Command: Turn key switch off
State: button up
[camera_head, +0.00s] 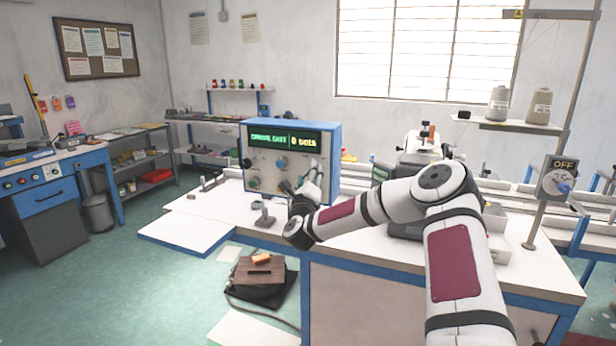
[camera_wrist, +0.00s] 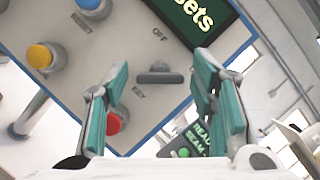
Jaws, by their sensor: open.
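The control box (camera_head: 258,150) is blue-framed with a pale front panel and stands on the white table. In the wrist view its panel (camera_wrist: 120,45) appears tilted, with a small dark grey bar-shaped switch (camera_wrist: 160,76) that looks like the key switch. An "OFF" label is printed above the switch, and a smaller label is below it. My gripper (camera_wrist: 160,66) is open, its teal fingers on either side of the switch; I see no contact. In the head view my gripper (camera_head: 308,184) is in front of the box's lower right, hiding part of the panel.
Yellow (camera_wrist: 40,56) and red (camera_wrist: 116,122) buttons lie close by on the panel, the red one near my left finger. A green-lit display (camera_head: 285,138) tops the box. A separate grey switch box marked OFF (camera_head: 558,178) stands at right on a post.

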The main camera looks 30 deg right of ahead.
jog(key=c, duration=1.2)
jog(key=shift+o, duration=0.2)
jog(key=shift+r+n+p, duration=0.15)
jog(key=shift+n+p, duration=0.2)
jog(key=shift+n, duration=0.25)
jog(key=n+y+p, duration=0.1)
jog(key=n+p, duration=0.1)
jog(key=n, duration=0.1)
jog(key=shift+r+y, duration=0.1)
jog(key=shift+y, duration=0.3)
jog(key=n+y, duration=0.1)
jog(key=n, duration=0.2)
jog(key=n+g+p, duration=0.1)
jog(key=n, duration=0.2)
jog(key=shift+y+p, duration=0.3)
jog(key=shift+y, duration=0.1)
jog(key=n+g, duration=0.2)
jog(key=n, duration=0.1)
jog(key=shift+w+a+n+b, duration=0.1)
jog(key=shift+w+n+b, duration=0.05)
jog(key=shift+n+b, duration=0.25)
jog(key=shift+n+g+b, duration=1.05)
jog(key=shift+n+g, duration=0.05)
jog(key=shift+n, duration=0.5)
